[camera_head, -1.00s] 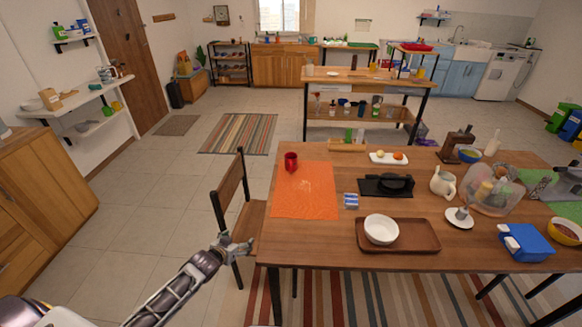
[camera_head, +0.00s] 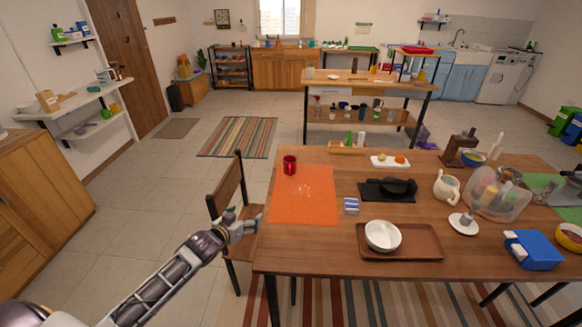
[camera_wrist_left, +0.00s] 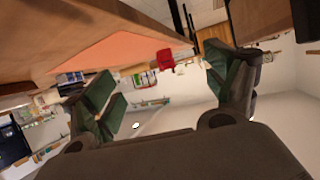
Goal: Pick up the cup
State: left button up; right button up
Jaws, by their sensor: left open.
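A red cup (camera_head: 290,165) stands upright on the far left part of an orange mat (camera_head: 303,200) on the wooden table. My left gripper (camera_head: 246,224) is at the table's left edge, over the chair seat, nearer to me than the cup and apart from it. In the left wrist view, the gripper (camera_wrist_left: 160,95) has its two green-padded fingers spread with nothing between them. The red cup (camera_wrist_left: 165,60) shows beyond the fingers there, in a tilted picture beside the orange mat (camera_wrist_left: 125,52). My right gripper is not in view.
A wooden chair (camera_head: 228,190) stands against the table's left side, close to my left arm. A white bowl (camera_head: 382,235) sits on a brown tray (camera_head: 425,243). Floor at left is free.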

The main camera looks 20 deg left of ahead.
aim_at(289, 161)
jog(key=i+l, duration=0.1)
jog(key=i, duration=0.8)
